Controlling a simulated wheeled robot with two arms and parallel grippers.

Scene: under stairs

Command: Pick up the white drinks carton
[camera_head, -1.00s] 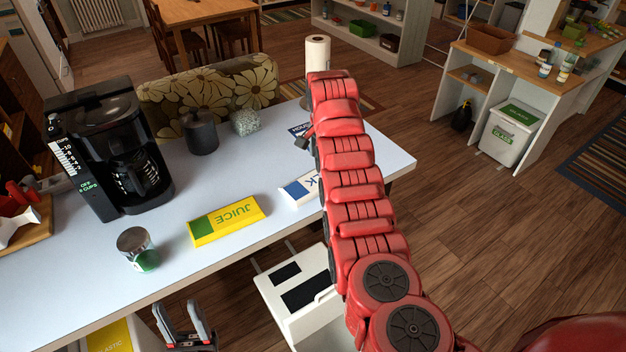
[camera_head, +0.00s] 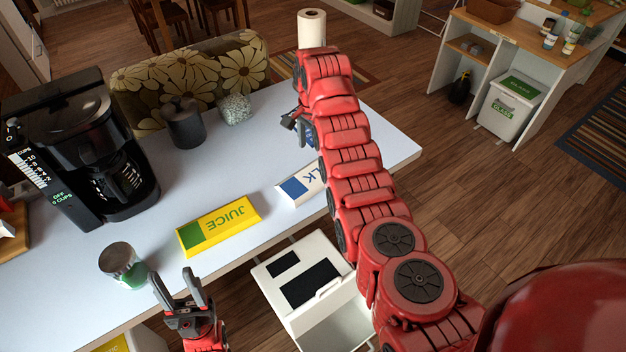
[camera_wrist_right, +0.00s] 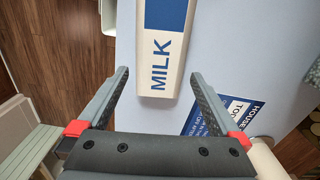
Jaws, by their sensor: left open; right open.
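The white drinks carton (camera_head: 301,187), with a blue panel and milk lettering, lies flat on the table and is partly hidden by my right arm in the head view. In the right wrist view the carton (camera_wrist_right: 158,75) lies ahead, between the lines of the fingers. My right gripper (camera_wrist_right: 158,85) is open and empty, its fingertips either side of the carton's near end; I cannot tell its height above the table. In the head view the right gripper is mostly hidden by its arm. My left gripper (camera_head: 178,283) is open and empty at the table's front edge.
A yellow juice carton (camera_head: 219,225) lies left of the white one. A glass jar (camera_head: 122,265), a coffee maker (camera_head: 84,150), a dark canister (camera_head: 183,122) and a paper towel roll (camera_head: 311,30) stand on the table. A blue printed item (camera_wrist_right: 212,117) lies near the right gripper.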

